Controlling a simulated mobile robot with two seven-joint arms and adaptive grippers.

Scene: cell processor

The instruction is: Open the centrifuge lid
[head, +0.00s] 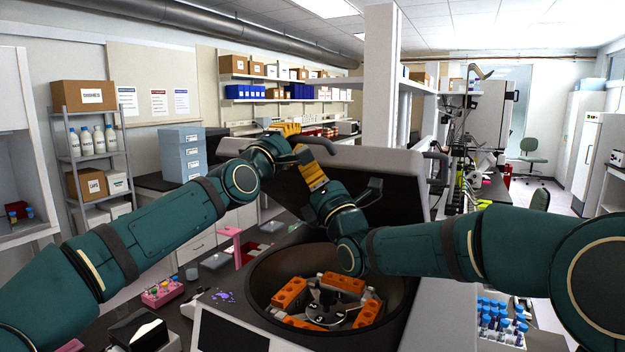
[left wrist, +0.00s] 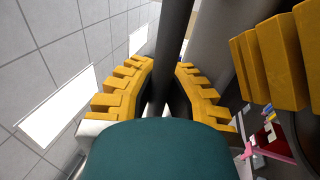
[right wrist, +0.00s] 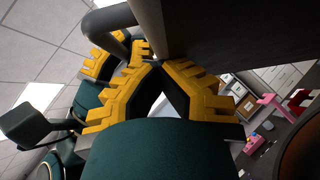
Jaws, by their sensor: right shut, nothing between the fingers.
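The centrifuge (head: 262,290) stands in front of me with its dark bowl uncovered. Its rotor with orange buckets (head: 345,284) shows inside. The dark grey lid (head: 395,195) stands raised behind the bowl. A curved dark handle (head: 318,138) shows at the lid's upper left edge. My left gripper (head: 287,129) is at this handle; in the left wrist view the dark handle bar (left wrist: 172,50) runs between its yellow fingers, which look closed on it. My right gripper (head: 311,172) is shut and empty, in front of the lid just below the left gripper. Its fingertips meet in the right wrist view (right wrist: 158,68).
A pink tube rack (head: 163,293) and a pink stand (head: 232,240) are on the bench left of the centrifuge. Blue-capped tubes (head: 500,322) stand at the right. My forearms cross the space before the lid.

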